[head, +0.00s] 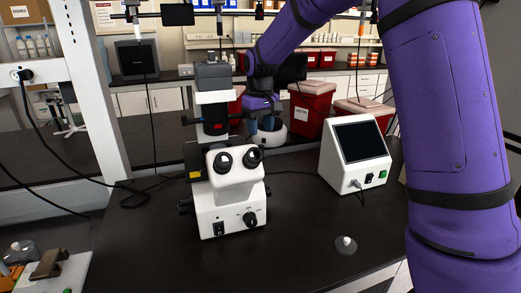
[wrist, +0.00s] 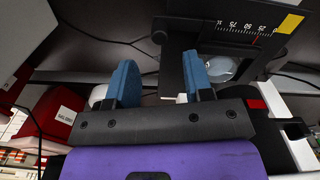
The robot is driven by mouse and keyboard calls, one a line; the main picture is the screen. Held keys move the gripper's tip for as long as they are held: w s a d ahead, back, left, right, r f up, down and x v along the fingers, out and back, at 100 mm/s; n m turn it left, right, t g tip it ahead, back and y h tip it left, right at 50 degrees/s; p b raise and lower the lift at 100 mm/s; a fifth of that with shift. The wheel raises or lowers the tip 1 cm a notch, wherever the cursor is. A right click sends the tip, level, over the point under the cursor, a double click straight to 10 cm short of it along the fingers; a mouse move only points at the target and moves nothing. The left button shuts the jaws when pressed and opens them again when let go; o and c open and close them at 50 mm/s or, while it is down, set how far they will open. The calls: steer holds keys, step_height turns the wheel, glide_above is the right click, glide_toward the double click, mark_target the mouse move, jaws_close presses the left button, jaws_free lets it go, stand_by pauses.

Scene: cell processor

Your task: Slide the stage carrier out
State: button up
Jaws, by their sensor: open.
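The white and black microscope (head: 235,190) stands on the dark bench in the head view, eyepieces facing me. In the wrist view its black stage carrier (wrist: 225,32) shows at the upper right, with a white number scale, a yellow label and a clear round dish or opening (wrist: 221,68) below the scale. My gripper (head: 266,124) is behind and right of the eyepieces, beside the stage. In the wrist view my gripper (wrist: 159,60) is open, its two blue fingers apart. The right finger is close to the carrier's edge; I cannot tell whether it touches. Nothing is held.
A white box with a dark screen (head: 360,150) stands right of the microscope, joined to cables. Red bins (head: 312,108) stand behind. A small grey round piece with a white top (head: 345,244) lies at the front right. The bench left of the microscope has cables.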

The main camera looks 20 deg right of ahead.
mark_target(261, 146)
step_height(261, 146, down, 8)
steer(key=shift+r, duration=0.1)
stand_by(0.4)
jaws_close()
